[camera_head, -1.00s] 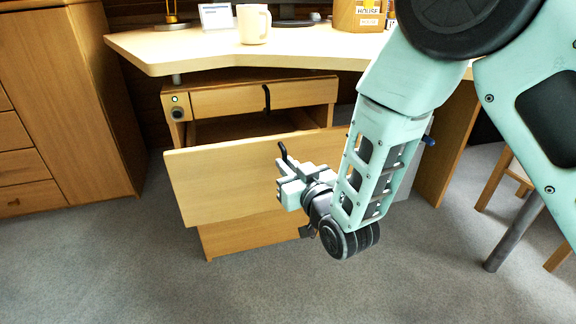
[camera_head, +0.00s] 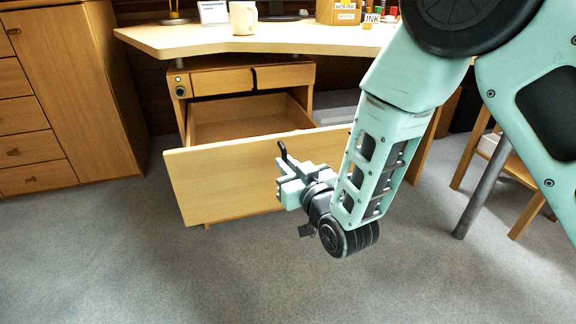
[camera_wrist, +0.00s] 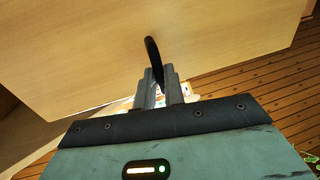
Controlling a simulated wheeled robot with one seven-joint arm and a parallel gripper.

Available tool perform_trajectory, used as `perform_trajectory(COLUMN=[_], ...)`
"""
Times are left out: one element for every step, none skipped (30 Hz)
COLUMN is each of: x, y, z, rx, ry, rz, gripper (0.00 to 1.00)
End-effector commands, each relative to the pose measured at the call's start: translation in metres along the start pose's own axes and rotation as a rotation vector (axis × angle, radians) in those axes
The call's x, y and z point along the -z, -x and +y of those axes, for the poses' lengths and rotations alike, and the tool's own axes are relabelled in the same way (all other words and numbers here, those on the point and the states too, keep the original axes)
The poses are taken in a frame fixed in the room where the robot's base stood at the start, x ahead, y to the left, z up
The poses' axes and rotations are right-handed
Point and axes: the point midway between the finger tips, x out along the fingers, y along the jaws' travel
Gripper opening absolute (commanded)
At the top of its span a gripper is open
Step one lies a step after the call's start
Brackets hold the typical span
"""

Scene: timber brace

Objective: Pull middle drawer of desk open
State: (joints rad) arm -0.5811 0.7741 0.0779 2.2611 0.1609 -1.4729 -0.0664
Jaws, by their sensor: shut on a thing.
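The middle drawer (camera_head: 230,190) of the desk stands well out from its cabinet in the head view, and its empty-looking inside (camera_head: 245,120) shows behind the front panel. Its dark curved handle (camera_head: 284,151) rises above my gripper (camera_head: 287,183). In the wrist view the drawer front (camera_wrist: 90,50) fills the upper part, and the black handle (camera_wrist: 152,52) runs down between the two fingers. My gripper (camera_wrist: 160,88) is shut on this handle. The lower end of the handle is hidden by the fingers.
The top drawer (camera_head: 220,80) is shut under the desktop (camera_head: 200,40), which carries a mug (camera_head: 243,18) and a box (camera_head: 338,10). A wooden cabinet (camera_head: 100,80) stands at the left. A stool (camera_head: 500,170) stands at the right. Grey carpet (camera_head: 120,260) in front is clear.

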Motion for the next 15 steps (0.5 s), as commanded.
perform_trajectory(x=[-0.0008, -0.0008, -0.0008, -0.0008, -0.0008, -0.0008, -0.0008, -0.0008, -0.0008, -0.0009, -0.0008, -0.0008, -0.0007, -0.0006, -0.0005], y=[0.0002, 0.0002, 0.0002, 0.0002, 0.0002, 0.0002, 0.0002, 0.0002, 0.0002, 0.0002, 0.0001, 0.0001, 0.0001, 0.0001, 0.0001], z=[0.0001, 0.0001, 0.0001, 0.0001, 0.0001, 0.0001, 0.0001, 0.0001, 0.0001, 0.0001, 0.0002, 0.0001, 0.0001, 0.0002, 0.0002], rx=[0.000, 0.000, 0.000, 0.000, 0.000, 0.000, 0.000, 0.000, 0.000, 0.000, 0.000, 0.000, 0.000, 0.000, 0.000], ry=[0.000, 0.000, 0.000, 0.000, 0.000, 0.000, 0.000, 0.000, 0.000, 0.000, 0.000, 0.000, 0.000, 0.000, 0.000], rz=[-0.002, -0.002, -0.002, -0.002, -0.002, -0.002, -0.002, -0.002, -0.002, -0.002, -0.002, -0.001, -0.001, -0.001, -0.001], gripper=[0.00, 0.00, 0.00, 0.00, 0.00, 0.00, 0.00, 0.00, 0.16, 0.25, 0.32, 0.32, 0.32, 0.32, 0.32])
